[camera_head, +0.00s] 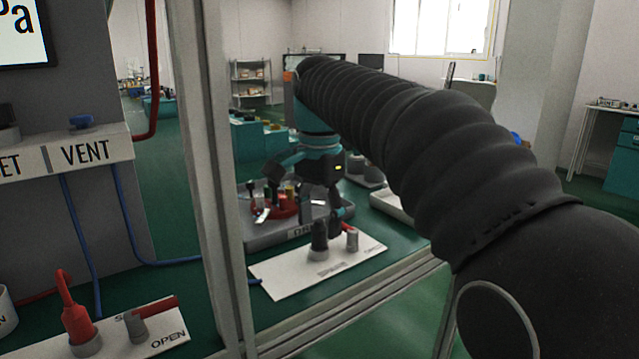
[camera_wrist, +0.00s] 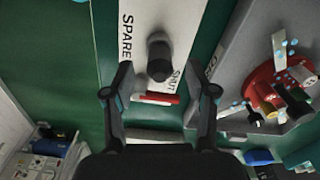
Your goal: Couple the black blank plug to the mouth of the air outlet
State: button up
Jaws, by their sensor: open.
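The black blank plug (camera_head: 319,235) stands upright over the air outlet (camera_head: 318,254) on a white plate marked SPARE (camera_head: 283,277). The plug also shows in the wrist view (camera_wrist: 158,60), where it covers the outlet's mouth; whether it is fully seated I cannot tell. My gripper (camera_head: 306,205) is open and empty, above and behind the plate in the head view. In the wrist view its fingers (camera_wrist: 160,92) are spread wide, with the plug beyond and between them, apparently not touching. A valve (camera_head: 352,241) with a red lever (camera_wrist: 155,99) stands beside the outlet.
A grey tray (camera_head: 262,239) behind the plate holds a red round rack (camera_wrist: 268,78) with several fittings. A frame post (camera_head: 205,180) stands left of my arm. Another plate (camera_head: 165,335) at lower left carries a red hose plug (camera_head: 77,322) and a valve.

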aim_at(321, 221)
notch_tip(321, 221, up, 9)
jog(key=shift+r, duration=0.2)
dwell(0.3)
jog(key=shift+d, duration=0.1)
jog(key=s+d+f+n+t, duration=0.2)
jog(key=s+d+f+n, duration=0.2)
jog(key=s+d+f, duration=0.3)
jog(key=s+d+f+n+t, duration=0.3)
jog(key=s+d+f, duration=0.4)
jog(key=s+f, duration=0.7)
notch_tip(321, 221, down, 4)
jog(key=shift+d+f+n+t, duration=0.15)
jog(key=shift+n+t, duration=0.15)
jog(key=shift+n, duration=0.5)
